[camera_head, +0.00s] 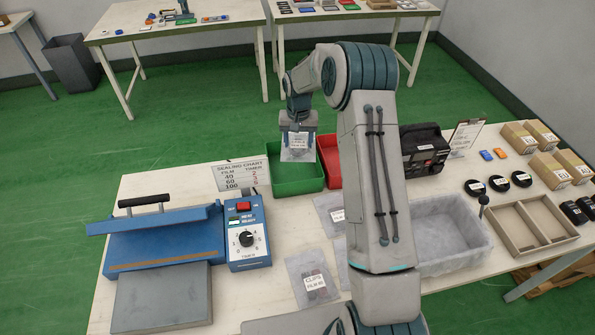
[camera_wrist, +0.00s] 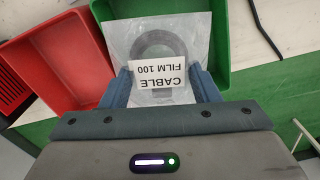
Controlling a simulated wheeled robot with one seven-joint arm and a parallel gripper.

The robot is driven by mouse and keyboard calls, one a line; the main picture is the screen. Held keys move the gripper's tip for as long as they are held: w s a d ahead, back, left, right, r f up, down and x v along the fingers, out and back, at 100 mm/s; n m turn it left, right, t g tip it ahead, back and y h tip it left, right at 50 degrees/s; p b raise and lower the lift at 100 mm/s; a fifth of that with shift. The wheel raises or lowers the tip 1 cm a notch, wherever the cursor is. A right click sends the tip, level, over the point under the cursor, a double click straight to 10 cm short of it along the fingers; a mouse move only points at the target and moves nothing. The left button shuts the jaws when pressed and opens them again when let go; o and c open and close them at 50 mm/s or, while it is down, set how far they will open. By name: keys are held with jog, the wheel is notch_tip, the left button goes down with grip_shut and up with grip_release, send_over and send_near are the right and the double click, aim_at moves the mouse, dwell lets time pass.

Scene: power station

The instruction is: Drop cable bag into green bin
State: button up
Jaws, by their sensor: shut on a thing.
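The cable bag is a clear bag with a dark coiled ring and a label reading CABLE FILM 100. In the wrist view the cable bag (camera_wrist: 190,42) is between the fingers of my gripper (camera_wrist: 162,82), which is shut on it. In the head view the bag (camera_head: 298,153) hangs below my gripper (camera_head: 298,133), over the green bin (camera_head: 303,185). The green bin also shows behind the bag in the wrist view (camera_wrist: 221,55). The bag hides part of the bin floor, which looks empty where it shows.
A red bin (camera_head: 329,170) stands right beside the green bin, partly behind my arm. A sealing chart (camera_head: 241,176) and blue sealer (camera_head: 165,235) are to the left. A clips bag (camera_head: 312,279), a grey tub (camera_head: 455,235) and a black device (camera_head: 424,147) are on the table.

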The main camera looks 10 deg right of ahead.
jog(key=o, duration=1.1)
jog(key=shift+o, duration=0.2)
notch_tip(320, 180, up, 14)
jog(key=b, duration=0.2)
jog(key=shift+b, duration=0.35)
